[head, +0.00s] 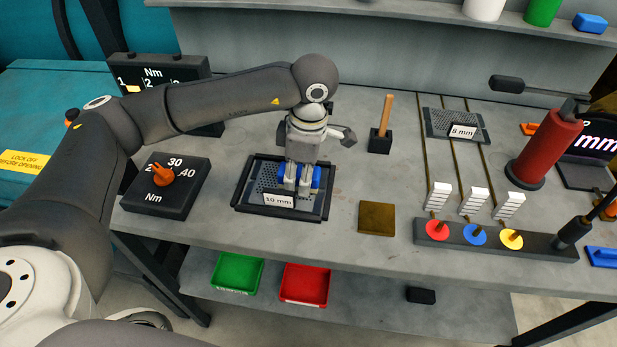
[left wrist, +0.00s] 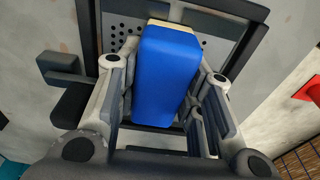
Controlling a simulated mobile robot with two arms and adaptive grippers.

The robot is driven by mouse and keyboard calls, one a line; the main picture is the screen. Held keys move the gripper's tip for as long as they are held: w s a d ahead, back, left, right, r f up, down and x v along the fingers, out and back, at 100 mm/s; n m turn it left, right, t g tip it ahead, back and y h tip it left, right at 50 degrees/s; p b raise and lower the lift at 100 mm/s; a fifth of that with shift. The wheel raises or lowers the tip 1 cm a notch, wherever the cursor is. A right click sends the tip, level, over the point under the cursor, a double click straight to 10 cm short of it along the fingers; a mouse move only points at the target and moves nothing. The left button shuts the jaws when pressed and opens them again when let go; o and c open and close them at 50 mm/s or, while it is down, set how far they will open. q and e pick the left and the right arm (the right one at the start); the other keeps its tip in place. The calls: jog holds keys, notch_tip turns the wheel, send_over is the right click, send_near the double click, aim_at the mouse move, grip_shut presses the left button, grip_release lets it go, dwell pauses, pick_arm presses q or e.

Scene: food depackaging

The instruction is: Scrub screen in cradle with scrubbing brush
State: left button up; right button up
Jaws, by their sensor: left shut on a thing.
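My left gripper (head: 297,188) is shut on a blue block-shaped brush (head: 315,178), held over the screen in the cradle. In the left wrist view the brush (left wrist: 168,65) sits between the fingers, with a pale strip along its far edge. The perforated grey screen (head: 266,182), labelled "10 mm", lies in the black cradle (head: 326,210). Part of the screen is hidden by the gripper and brush. The brush is at or just above the screen; I cannot tell whether they touch. My right gripper is not in view.
A dial box (head: 178,198) stands left of the cradle. A brown square pad (head: 377,218) lies to its right. An "8 mm" screen (head: 455,125), a wooden-handled tool (head: 386,115) and a red cylinder (head: 548,145) stand behind. Green (head: 237,272) and red (head: 306,284) trays sit below.

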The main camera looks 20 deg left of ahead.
aim_at(260, 180)
pick_arm(q)
jog(key=shift+s+a, duration=0.1)
jog(key=shift+a, duration=0.45)
jog(key=shift+s+a+f+b, duration=0.15)
jog(key=shift+a+b, duration=0.4)
jog(key=shift+a, duration=0.25)
jog(key=shift+s+a+b, duration=0.25)
jog(key=shift+a+b, duration=0.05)
jog(key=shift+a, duration=0.6)
jog(key=shift+s+a+b, duration=0.2)
jog(key=shift+a+b, duration=0.15)
jog(key=shift+a, duration=0.5)
jog(key=shift+s+a+b, duration=0.25)
jog(key=shift+a+b, duration=0.05)
jog(key=shift+a, duration=0.6)
jog(key=shift+w, duration=0.15)
jog(key=shift+c, duration=0.3)
